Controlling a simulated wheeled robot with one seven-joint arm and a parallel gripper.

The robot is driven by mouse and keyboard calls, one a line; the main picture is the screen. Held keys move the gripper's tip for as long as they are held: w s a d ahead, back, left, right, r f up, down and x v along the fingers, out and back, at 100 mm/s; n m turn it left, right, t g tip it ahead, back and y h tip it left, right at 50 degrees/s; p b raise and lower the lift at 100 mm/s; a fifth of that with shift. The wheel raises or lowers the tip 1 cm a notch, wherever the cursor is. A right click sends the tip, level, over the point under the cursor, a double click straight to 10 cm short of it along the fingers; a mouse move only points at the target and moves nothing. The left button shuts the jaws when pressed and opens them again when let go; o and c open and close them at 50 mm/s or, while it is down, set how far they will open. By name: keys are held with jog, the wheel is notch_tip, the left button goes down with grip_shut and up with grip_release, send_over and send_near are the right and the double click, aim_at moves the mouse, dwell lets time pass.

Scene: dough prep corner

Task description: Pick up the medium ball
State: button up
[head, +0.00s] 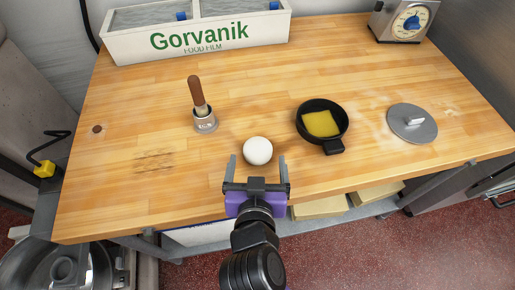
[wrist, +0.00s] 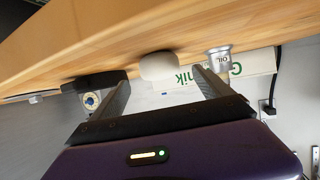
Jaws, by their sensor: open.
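A white ball (head: 258,151) sits on the wooden table near its front middle. It is the only ball I see, so its size cannot be compared with others. My gripper (head: 258,167) is open, with its two fingers pointing at the ball from the front edge side. The ball lies just beyond the fingertips, roughly centred between them. In the wrist view the ball (wrist: 158,66) shows ahead, between the fingers of my gripper (wrist: 165,85). Nothing is held.
An oil cup with a wooden-handled brush (head: 204,119) stands left of the ball. A black pan with yellow contents (head: 333,140) and a round metal lid (head: 412,123) lie right. A Gorvanik film box (head: 125,50) and a dial timer (head: 411,22) stand behind. The table's left front is clear.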

aim_at(258, 143)
jog(key=shift+p+x, duration=0.6)
jog(key=shift+x, duration=2.55)
jog(key=shift+f, duration=0.15)
jog(key=c, duration=1.6)
